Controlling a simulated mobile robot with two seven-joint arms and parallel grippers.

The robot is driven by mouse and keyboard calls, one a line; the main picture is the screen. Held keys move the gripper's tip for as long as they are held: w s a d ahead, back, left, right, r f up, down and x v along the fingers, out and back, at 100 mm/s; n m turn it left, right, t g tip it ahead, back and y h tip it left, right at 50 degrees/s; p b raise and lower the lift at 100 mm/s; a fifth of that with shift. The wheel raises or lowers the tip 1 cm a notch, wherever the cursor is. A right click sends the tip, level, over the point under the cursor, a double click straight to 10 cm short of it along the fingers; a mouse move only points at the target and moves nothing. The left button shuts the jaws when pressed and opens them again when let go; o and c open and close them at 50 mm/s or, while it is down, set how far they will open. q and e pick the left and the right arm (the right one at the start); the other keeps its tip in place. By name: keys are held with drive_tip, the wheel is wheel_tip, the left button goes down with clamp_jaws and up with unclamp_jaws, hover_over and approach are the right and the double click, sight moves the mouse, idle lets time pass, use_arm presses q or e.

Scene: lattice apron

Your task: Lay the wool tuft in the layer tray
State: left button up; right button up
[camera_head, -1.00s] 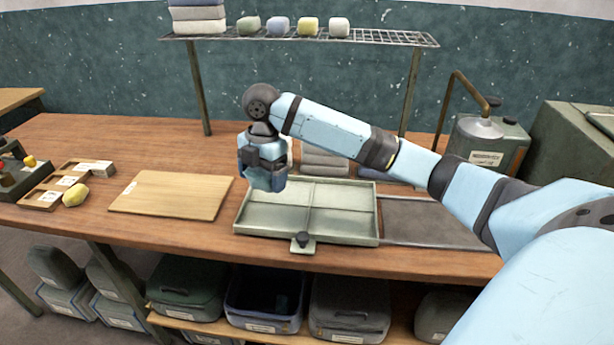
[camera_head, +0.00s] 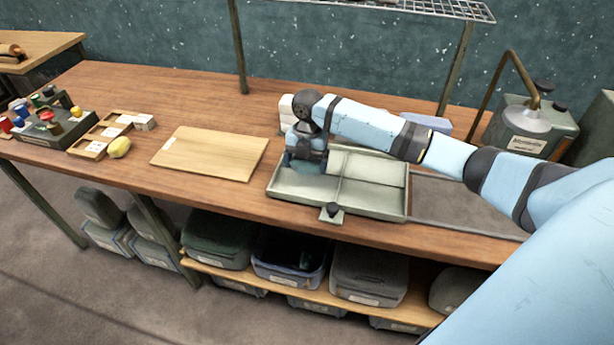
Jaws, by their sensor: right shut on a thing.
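The layer tray (camera_head: 386,211) is pale green, shallow and split by low dividers. It lies on the wooden bench, with a dark knob (camera_head: 331,211) at its front edge. My right gripper (camera_head: 304,163) points down over the tray's back left compartment, low and close to its floor. It is shut on a bluish thing that is mostly hidden by the fingers and looks like the wool tuft. I cannot tell whether it touches the tray floor. My left gripper is not in view.
A wooden board (camera_head: 213,153) lies left of the tray. A wire rack stands over the back.

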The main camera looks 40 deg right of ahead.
sight(306, 186)
drive_tip(key=shift+f, duration=2.95)
drive_tip(key=o, duration=0.7)
drive_tip(key=shift+f, duration=0.15)
drive_tip(key=shift+c, duration=0.2)
drive_tip(key=r, duration=0.8)
drive_tip(key=w+d+r, duration=0.1)
drive_tip(key=r, duration=0.3)
drive_tip(key=shift+r, duration=0.2)
drive_tip(key=shift+f, duration=0.1)
